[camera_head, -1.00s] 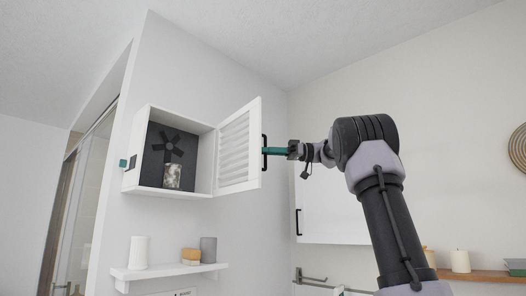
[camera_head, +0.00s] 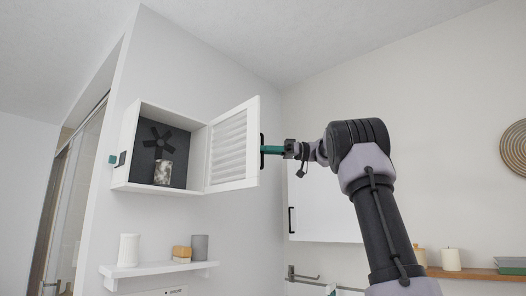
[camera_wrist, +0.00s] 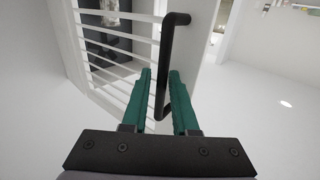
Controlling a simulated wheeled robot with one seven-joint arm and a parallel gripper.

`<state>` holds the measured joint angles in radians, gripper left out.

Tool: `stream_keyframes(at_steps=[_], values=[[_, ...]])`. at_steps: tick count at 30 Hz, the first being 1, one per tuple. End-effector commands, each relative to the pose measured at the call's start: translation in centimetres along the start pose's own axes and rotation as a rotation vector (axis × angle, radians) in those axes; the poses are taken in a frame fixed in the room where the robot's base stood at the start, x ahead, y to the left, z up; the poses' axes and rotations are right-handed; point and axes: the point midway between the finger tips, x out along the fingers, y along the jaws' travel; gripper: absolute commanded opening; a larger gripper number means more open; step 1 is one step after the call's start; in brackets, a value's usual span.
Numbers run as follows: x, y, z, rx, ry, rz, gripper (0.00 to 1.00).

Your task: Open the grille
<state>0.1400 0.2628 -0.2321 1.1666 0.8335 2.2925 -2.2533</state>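The grille (camera_head: 229,148) is a white slatted door on a wall box (camera_head: 122,147). It stands swung wide open to the right, and the box's inside shows. Its black bar handle (camera_head: 262,146) is on the door's free edge. In the wrist view the handle (camera_wrist: 166,60) runs between the two green fingers of my gripper (camera_wrist: 161,72). A narrow gap shows beside the bar, so the fingers are around it but not closed tight. The gripper also shows at the handle in the head view (camera_head: 270,149). The slats (camera_wrist: 112,68) are left of the fingers.
Inside the box are a dark fan (camera_head: 158,143) and a mottled cylinder (camera_head: 163,172). A white shelf (camera_head: 150,271) with a few small items is below. A white cabinet (camera_head: 325,213) hangs behind my arm.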

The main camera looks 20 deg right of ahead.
Motion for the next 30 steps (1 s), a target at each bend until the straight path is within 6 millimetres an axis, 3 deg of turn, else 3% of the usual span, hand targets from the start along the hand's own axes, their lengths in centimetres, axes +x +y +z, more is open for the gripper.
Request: stream_keyframes(at_steps=[8, 21, 30], values=[[-1.8, 0.1, 0.1, 0.001, 0.0, 0.004, 0.27], [-9.5, 0.1, 0.0, 0.0, 0.0, 0.002, 0.27], [-10.9, 0.0, 0.0, -0.001, 0.001, 0.0, 0.27]])
